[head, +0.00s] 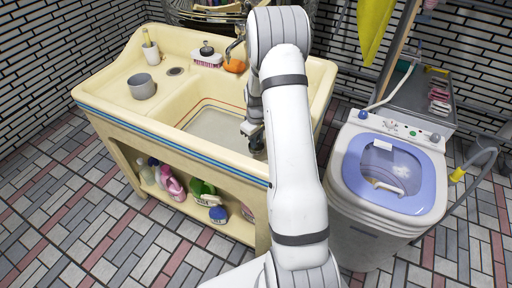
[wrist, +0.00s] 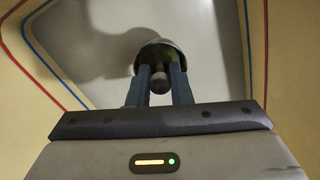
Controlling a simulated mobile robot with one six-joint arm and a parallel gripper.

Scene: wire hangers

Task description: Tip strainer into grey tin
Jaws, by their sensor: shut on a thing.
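The grey tin (head: 142,87) stands upright on the left ledge of the cream sink unit in the head view. My gripper (wrist: 160,78) is shut on the dark knob of a rounded, cup-like metal piece, which looks like the strainer (wrist: 160,50). In the wrist view the strainer's rim shows beyond the fingertips, over the grey basin floor; its contents are hidden. In the head view my gripper (head: 252,130) is low in the right part of the sink basin, well right of the tin, and my arm partly covers it.
The basin (head: 212,125) has raised walls between my gripper and the tin. A cup with a brush (head: 151,53), a drain (head: 175,71), a soap rack (head: 207,58) and an orange item (head: 235,66) lie along the back. A washing machine (head: 390,175) stands at right.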

